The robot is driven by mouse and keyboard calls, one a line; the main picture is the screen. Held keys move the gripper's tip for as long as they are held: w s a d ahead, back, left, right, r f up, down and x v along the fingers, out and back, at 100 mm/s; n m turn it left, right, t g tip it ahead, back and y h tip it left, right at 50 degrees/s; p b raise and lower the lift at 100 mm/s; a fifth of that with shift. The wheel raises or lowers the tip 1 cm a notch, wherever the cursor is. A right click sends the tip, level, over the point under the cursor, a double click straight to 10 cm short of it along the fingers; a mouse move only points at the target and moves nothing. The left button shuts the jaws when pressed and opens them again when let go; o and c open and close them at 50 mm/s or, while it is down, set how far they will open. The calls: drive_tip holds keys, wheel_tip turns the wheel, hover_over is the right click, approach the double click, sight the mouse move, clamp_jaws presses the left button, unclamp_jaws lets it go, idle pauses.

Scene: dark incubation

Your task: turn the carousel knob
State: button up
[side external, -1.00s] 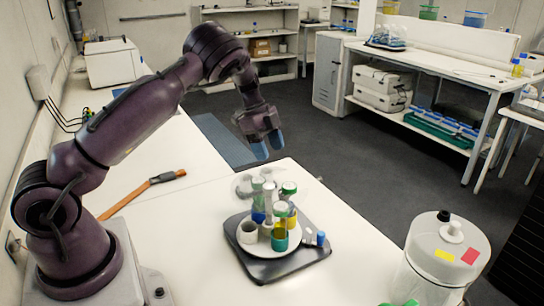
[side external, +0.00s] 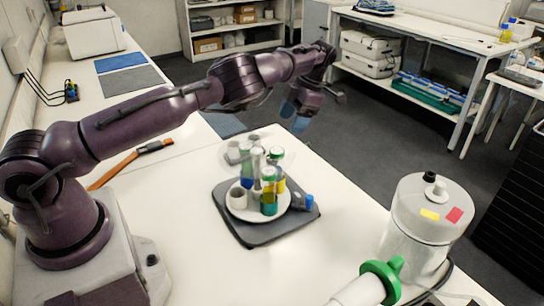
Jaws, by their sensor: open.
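The carousel is a round white plate (side external: 283,215) on a dark grey square base (side external: 243,233), on the white bench. It holds several clear tubes with green caps and coloured contents, a white cup (side external: 238,197) and a pale central post (side external: 257,162). A small blue knob-like piece (side external: 308,201) stands at the base's right corner; I cannot tell which part is the carousel knob. My gripper (side external: 294,116) has blue fingertips, apart and empty. It hangs behind and to the right of the carousel in the picture, above it and touching nothing.
A clear lidded vessel (side external: 422,225) with yellow and red labels stands at the right. A green-ringed white cylinder (side external: 380,285) lies at the front edge. An orange strap (side external: 130,163) lies left of the carousel.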

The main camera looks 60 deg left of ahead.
drive_tip(key=s+f+m, duration=0.1)
drive_tip(key=f, duration=0.2)
drive_tip(key=s+a+f+m, duration=0.1)
drive_tip(key=s+f, duration=0.1)
drive_tip(key=f, duration=0.2)
drive_tip(key=s+a+f+m, duration=0.1)
drive_tip(key=f, duration=0.3)
drive_tip(key=shift+s+f, duration=0.25)
drive_tip(key=shift+s, duration=0.15)
drive_tip(key=shift+c, duration=0.4)
drive_tip(key=c, duration=0.8)
drive_tip(key=shift+c, duration=0.2)
